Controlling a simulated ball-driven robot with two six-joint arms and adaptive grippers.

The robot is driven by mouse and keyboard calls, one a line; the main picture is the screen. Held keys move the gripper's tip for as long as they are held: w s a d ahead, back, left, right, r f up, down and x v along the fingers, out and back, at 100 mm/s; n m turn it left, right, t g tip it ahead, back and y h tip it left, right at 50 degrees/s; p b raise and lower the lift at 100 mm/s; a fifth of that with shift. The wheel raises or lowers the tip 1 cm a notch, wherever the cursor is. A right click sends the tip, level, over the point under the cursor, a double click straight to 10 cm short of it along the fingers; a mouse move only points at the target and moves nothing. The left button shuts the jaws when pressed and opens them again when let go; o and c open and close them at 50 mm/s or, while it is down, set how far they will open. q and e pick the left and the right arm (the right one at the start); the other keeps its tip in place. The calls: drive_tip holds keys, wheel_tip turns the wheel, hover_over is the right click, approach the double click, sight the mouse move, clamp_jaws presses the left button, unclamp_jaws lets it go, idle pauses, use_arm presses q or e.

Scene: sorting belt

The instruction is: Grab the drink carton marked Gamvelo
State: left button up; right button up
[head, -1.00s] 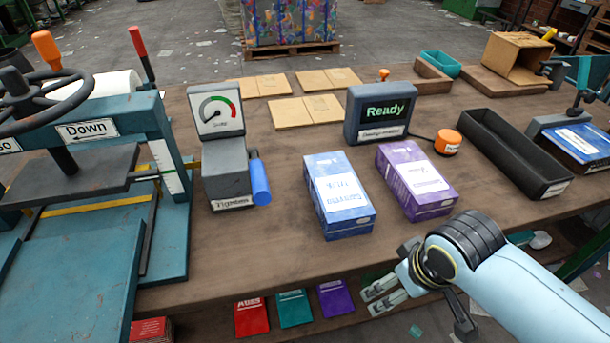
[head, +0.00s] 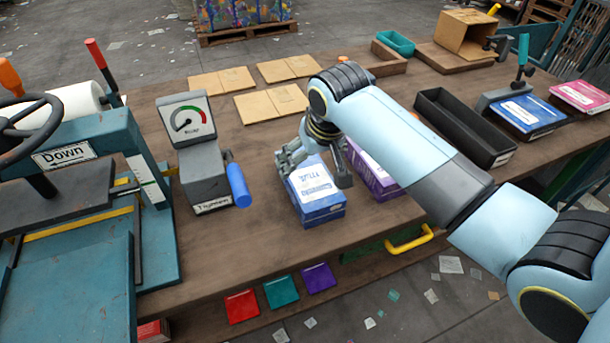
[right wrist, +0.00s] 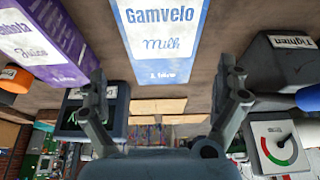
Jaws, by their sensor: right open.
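The blue and white drink carton (head: 316,199) lies on the workbench in the head view. In the right wrist view the carton (right wrist: 160,40) reads "Gamvelo Milk". My right gripper (head: 314,178) is at the far end of this carton, its fingers spread open over and around it. In the right wrist view the two fingers of the right gripper (right wrist: 164,95) are apart, with the carton's end between and beyond them. Contact cannot be told. A purple carton (head: 372,172) lies to the right, partly hidden by my right arm; it shows in the right wrist view too (right wrist: 45,40). My left gripper is out of view.
A gauge stand (head: 205,170) with a blue handle stands left of the Gamvelo carton. A teal press (head: 90,220) fills the left side. A black tray (head: 465,125) lies at right. The bench front before the carton is clear.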

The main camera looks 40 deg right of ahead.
sight(304, 173)
drive_tip(key=x, duration=0.3)
drive_tip(key=w+x, duration=0.1)
drive_tip(key=x, duration=0.3)
drive_tip(key=c, duration=0.7)
